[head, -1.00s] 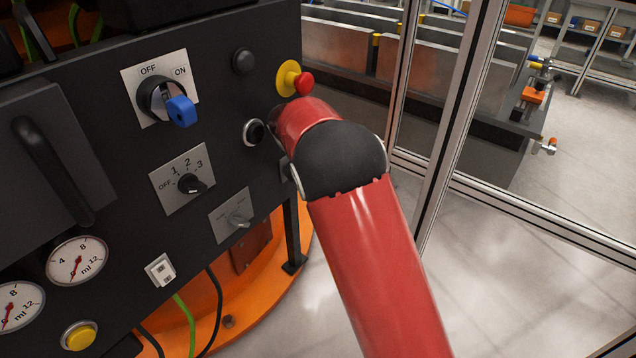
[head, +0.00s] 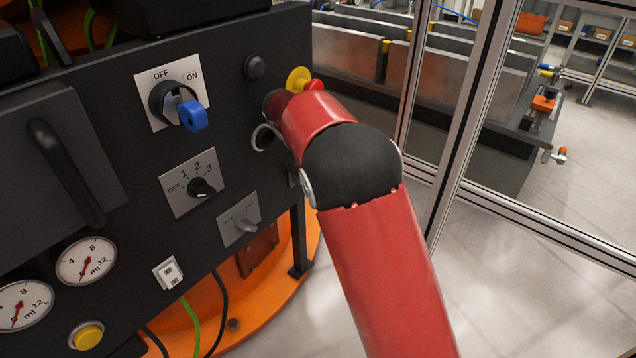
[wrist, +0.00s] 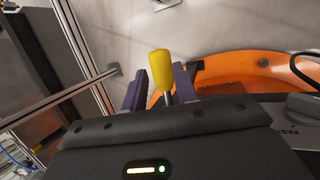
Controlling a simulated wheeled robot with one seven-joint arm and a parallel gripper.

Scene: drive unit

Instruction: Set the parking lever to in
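In the wrist view a yellow handle (wrist: 160,68) on a thin metal rod, which looks like the parking lever, stands between the fingers of my gripper (wrist: 160,87). The two dark purple fingers are apart, one on each side of the rod and lower handle. Gaps show on both sides, wider on the left, so the handle is not clamped. In the head view my gripper and this lever are hidden behind my red arm and the panel. No in or out marking for it can be read.
The dark control panel (head: 120,170) carries a blue-handled switch (head: 193,115), a rotary selector (head: 200,188), a small grey lever (head: 245,226) and a red emergency stop (head: 314,85) close beside my arm. A framed glass guard (head: 470,120) stands at the right. An orange base (head: 290,270) lies below.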

